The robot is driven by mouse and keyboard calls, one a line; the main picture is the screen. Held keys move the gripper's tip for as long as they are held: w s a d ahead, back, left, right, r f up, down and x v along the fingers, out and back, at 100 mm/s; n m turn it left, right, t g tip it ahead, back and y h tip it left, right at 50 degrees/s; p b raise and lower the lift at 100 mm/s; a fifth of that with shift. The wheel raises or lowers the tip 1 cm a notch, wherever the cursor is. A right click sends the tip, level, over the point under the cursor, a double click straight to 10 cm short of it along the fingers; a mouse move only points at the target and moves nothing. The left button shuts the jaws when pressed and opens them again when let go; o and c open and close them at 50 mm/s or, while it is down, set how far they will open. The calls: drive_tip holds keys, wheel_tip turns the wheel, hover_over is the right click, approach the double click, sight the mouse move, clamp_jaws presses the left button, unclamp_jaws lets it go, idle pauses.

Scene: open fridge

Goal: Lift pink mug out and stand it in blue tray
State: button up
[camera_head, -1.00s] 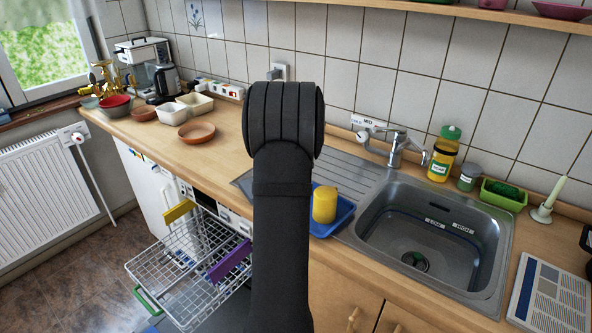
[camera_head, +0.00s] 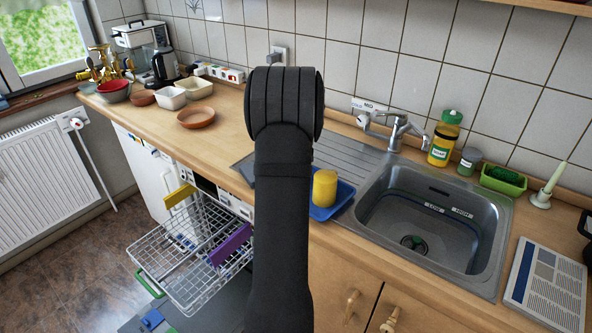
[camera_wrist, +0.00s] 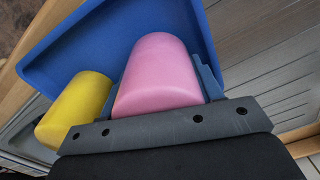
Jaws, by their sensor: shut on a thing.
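The pink mug (camera_wrist: 158,75) is between the fingers of my gripper (camera_wrist: 162,85) in the wrist view, and the gripper is shut on it. The mug lies in front of the blue tray (camera_wrist: 88,50); I cannot tell whether it touches the tray. A yellow mug (camera_wrist: 76,108) stands in the tray, just left of the pink one. In the head view the blue tray (camera_head: 340,207) and yellow mug (camera_head: 324,188) show right of my arm. The arm hides the pink mug, my gripper and part of the tray there.
The sink (camera_head: 425,225) is right of the tray, with the drainboard (camera_head: 345,165) behind it. An open dishwasher rack (camera_head: 180,270) with yellow and purple items is below left. Bowls (camera_head: 197,117) stand on the counter's left. A bottle (camera_head: 443,140) stands behind the sink.

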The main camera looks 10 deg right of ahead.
drive_tip(key=shift+f, duration=0.55)
idle(0.5)
drive_tip(key=o, duration=1.2)
drive_tip(key=shift+r, duration=3.5)
drive_tip(key=shift+f, duration=3.2)
drive_tip(key=shift+r, duration=0.1)
